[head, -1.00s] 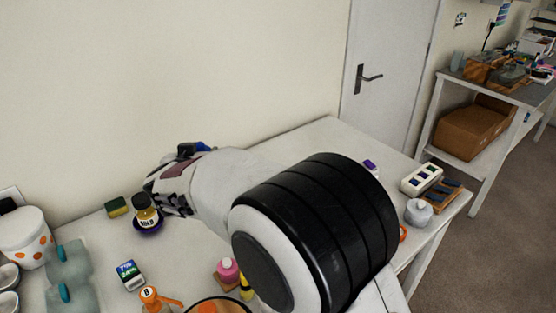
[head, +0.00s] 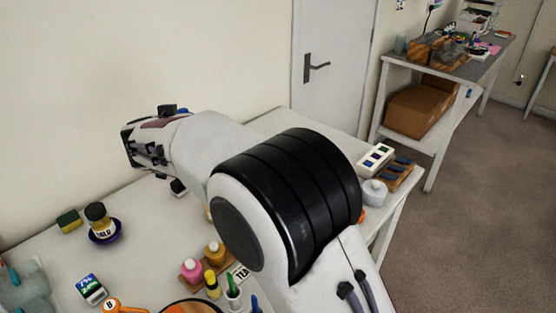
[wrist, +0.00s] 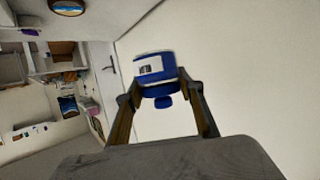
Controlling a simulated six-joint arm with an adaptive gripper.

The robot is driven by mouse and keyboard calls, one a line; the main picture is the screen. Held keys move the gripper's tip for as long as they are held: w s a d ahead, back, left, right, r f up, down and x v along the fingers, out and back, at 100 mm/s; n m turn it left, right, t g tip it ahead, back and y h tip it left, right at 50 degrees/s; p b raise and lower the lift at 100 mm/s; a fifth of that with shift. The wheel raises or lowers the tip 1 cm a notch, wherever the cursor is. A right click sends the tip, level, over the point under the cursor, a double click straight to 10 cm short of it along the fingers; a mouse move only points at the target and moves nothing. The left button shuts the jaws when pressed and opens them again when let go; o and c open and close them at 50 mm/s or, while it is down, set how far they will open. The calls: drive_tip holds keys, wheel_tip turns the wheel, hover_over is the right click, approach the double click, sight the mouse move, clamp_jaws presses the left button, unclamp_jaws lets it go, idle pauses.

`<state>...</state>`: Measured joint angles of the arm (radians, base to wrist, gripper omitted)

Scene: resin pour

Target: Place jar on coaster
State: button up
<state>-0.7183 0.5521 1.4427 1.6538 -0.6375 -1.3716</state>
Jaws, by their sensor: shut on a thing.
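A small jar (head: 97,215) with a dark lid and a gold label stands upright in a round purple-blue coaster or dish (head: 106,237) at the left of the table. My gripper (head: 140,153) is raised above the table, up and to the right of that jar and apart from it. In the wrist view my gripper (wrist: 162,108) is shut on a blue and white object (wrist: 155,68) with a pale label and a small blue knob. I cannot tell for sure whether it is a jar. In the head view my gripper mostly hides it.
A yellow-green sponge (head: 69,221) lies left of the gold jar. A labelled box (head: 91,290), pink bottle (head: 191,270) and yellow bottle (head: 215,253) stand nearer. A white palette (head: 376,159) is at the far right. Table between the gold jar and the bottles is clear.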

drive_tip(key=w+d+m+h, duration=0.2)
drive_tip(key=w+d, duration=0.3)
drive_tip(key=d, duration=0.3)
drive_tip(key=w+d+m+g+h, duration=0.1)
drive_tip(key=w+d, duration=0.3)
drive_tip(key=d, duration=0.4)
drive_tip(key=w+d+m+h, duration=0.2)
drive_tip(key=w+d, duration=0.3)
drive_tip(key=d, duration=0.3)
wheel_tip(320, 180, down, 11)
drive_tip(key=shift+s+a+f, duration=0.15)
drive_tip(key=shift+s+f, duration=0.05)
drive_tip(key=shift+s, duration=0.05)
drive_tip(key=shift+f, duration=3.15)
drive_tip(key=shift+f, duration=1.85)
drive_tip(key=shift+f, duration=0.15)
